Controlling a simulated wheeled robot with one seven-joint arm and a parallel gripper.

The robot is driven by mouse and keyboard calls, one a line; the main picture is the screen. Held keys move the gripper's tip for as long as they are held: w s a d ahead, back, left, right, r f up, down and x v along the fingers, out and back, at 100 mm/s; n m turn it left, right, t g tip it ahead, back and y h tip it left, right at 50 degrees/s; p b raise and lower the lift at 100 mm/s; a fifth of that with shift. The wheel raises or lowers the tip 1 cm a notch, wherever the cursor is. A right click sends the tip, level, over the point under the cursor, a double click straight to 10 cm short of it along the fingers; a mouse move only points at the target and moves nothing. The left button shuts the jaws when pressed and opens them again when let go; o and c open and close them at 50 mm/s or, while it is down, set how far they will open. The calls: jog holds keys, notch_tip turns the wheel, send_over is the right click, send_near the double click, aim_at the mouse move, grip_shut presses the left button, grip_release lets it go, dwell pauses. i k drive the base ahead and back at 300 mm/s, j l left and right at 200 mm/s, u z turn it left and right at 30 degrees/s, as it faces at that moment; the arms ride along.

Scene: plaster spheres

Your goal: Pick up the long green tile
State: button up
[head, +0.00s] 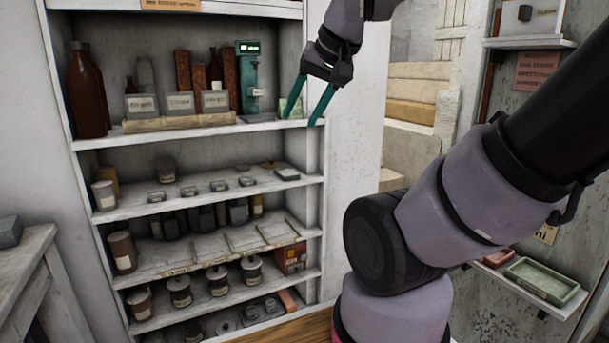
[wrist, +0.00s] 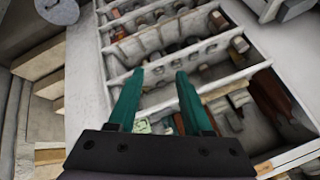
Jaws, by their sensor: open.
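A pale green piece (head: 289,107) is at the right end of the upper shelf, partly hidden behind my gripper's finger. A small pale green patch (wrist: 143,126) shows between the fingers in the wrist view. I cannot tell for sure that either is the long green tile. My gripper (head: 301,120) has two teal fingers, spread apart and pointing down, in front of the shelf's right end. In the wrist view my gripper (wrist: 160,72) is open, with nothing held between the fingers.
The white shelf unit (head: 315,210) holds bottles, a teal scale (head: 248,76), labelled boxes, jars and thin sticks. Its right upright is close to my gripper. A green tray (head: 543,278) sits on a ledge at the right. A wooden surface (head: 290,330) shows at the bottom.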

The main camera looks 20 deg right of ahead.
aim_at(287, 173)
jog(key=z, duration=0.4)
jog(key=i+l+u, duration=0.35)
jog(key=l, duration=0.45)
jog(key=i+l+u, duration=0.15)
jog(key=i+l, duration=0.15)
jog(key=l, duration=0.1)
